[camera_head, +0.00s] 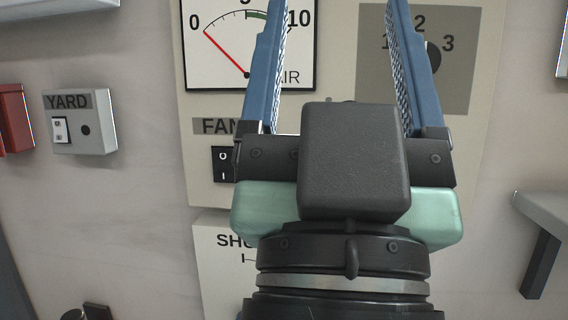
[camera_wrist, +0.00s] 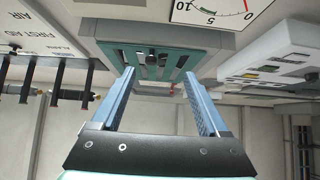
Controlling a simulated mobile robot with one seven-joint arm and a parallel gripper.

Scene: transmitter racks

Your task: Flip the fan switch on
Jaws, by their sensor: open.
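The fan switch (camera_head: 222,164) is a black rocker marked O and I, under a FAN label (camera_head: 217,126) on a cream panel. My gripper covers its right part and the right end of the label. My gripper (camera_head: 335,5) is open and empty, with two blue fingers pointing up in the head view, above and to the right of the switch. It also shows in the wrist view (camera_wrist: 157,78), open with nothing between the fingers. The fan switch cannot be made out in the wrist view.
An air gauge (camera_head: 248,50) sits above the switch and a numbered rotary knob (camera_head: 433,55) to the right. A YARD box (camera_head: 80,122) with a white switch is at the left. A shelf bracket (camera_head: 542,240) juts out at the right. Bare wall lies between the YARD box and the panel.

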